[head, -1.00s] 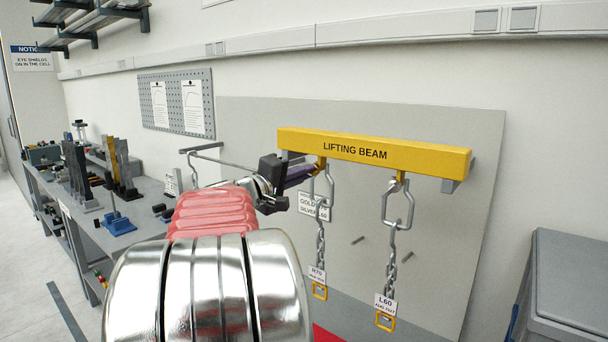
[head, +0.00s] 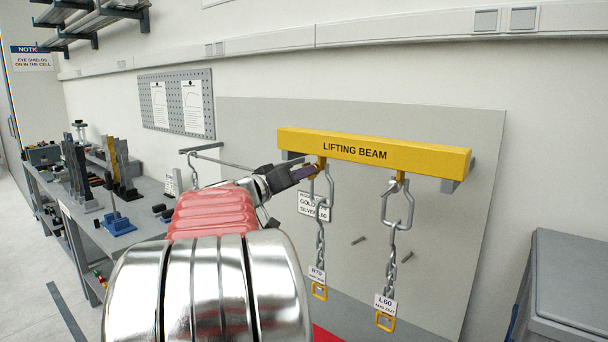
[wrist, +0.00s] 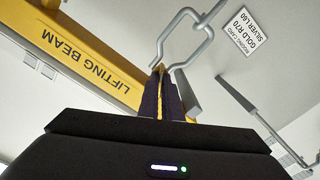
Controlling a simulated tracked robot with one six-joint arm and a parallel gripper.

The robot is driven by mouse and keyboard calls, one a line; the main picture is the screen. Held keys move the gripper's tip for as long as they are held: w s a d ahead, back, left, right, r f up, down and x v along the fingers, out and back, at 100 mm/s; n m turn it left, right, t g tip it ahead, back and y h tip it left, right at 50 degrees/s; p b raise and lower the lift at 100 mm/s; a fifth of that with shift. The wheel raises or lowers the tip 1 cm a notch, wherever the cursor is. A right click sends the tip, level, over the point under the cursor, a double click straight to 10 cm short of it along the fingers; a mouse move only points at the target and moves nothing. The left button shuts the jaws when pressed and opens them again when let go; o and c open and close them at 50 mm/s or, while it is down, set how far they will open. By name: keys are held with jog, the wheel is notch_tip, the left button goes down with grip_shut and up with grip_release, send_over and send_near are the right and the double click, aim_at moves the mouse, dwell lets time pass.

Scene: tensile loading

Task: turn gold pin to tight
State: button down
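The yellow lifting beam (head: 374,151) holds two hanging shackles. The left shackle (head: 329,187) hangs from a yellow lug near the beam's left end, and it also shows in the wrist view (wrist: 205,45). The gold pin (wrist: 161,68) is at this shackle, mostly hidden by my fingers. My gripper (head: 312,171) reaches the pin from the left. In the wrist view its dark fingers (wrist: 161,82) are nearly together, with a narrow gold strip between them, so they appear shut on the pin. How far the pin is threaded cannot be seen.
A right shackle (head: 397,208) with a chain and an L60 tag (head: 385,303) hangs clear of my arm. A card (head: 313,206) reading gold R70, silver L60 is on the panel behind. A grey rod bracket (head: 207,152) is left of the beam. A bench (head: 130,236) stands at left.

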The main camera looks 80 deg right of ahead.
jog(key=shift+f, duration=0.3)
jog(key=c, duration=2)
grip_release()
jog(key=shift+r, duration=0.2)
jog(key=v, duration=1.3)
jog(key=shift+w+a, duration=0.15)
jog(key=shift+a, duration=0.2)
